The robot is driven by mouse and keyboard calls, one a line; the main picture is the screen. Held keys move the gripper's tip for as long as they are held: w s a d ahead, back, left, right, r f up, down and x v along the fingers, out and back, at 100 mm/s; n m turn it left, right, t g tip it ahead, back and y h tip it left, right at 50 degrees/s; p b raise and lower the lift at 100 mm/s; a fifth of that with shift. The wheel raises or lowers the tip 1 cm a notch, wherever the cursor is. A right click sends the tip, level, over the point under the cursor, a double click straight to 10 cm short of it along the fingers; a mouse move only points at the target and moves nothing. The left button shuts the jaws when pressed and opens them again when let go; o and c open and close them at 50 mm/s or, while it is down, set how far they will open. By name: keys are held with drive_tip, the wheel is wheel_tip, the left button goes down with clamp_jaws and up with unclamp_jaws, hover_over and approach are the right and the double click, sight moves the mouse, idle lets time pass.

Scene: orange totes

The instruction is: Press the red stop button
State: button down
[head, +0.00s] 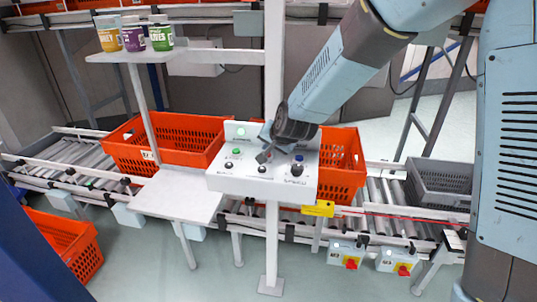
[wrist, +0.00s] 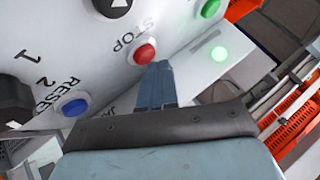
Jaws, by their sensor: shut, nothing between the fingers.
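The red stop button (wrist: 145,54) is a small red dome on the white control panel (wrist: 70,35), beside the printed word STOP, in the wrist view. My gripper (wrist: 155,68) is shut and empty. Its fingertips appear right beside the red button's edge in the wrist view; I cannot tell whether they touch it. In the head view my gripper (head: 263,156) points down at the middle of the control panel (head: 225,181), and the red button is hidden behind it.
A green button (wrist: 210,8), a blue reset button (wrist: 75,105), a black arrow button (wrist: 112,5) and a black knob (wrist: 12,98) share the panel. A green light (wrist: 219,54) glows nearby. Orange totes (head: 180,140) stand behind the panel on the roller conveyor (head: 85,155).

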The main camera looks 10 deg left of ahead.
sight(269, 156)
drive_tip(key=shift+f, duration=0.45)
idle(0.9)
drive_tip(key=shift+r, duration=0.9)
drive_tip(key=shift+a+r, duration=0.1)
drive_tip(key=shift+r, duration=2.4)
drive_tip(key=shift+d, duration=0.2)
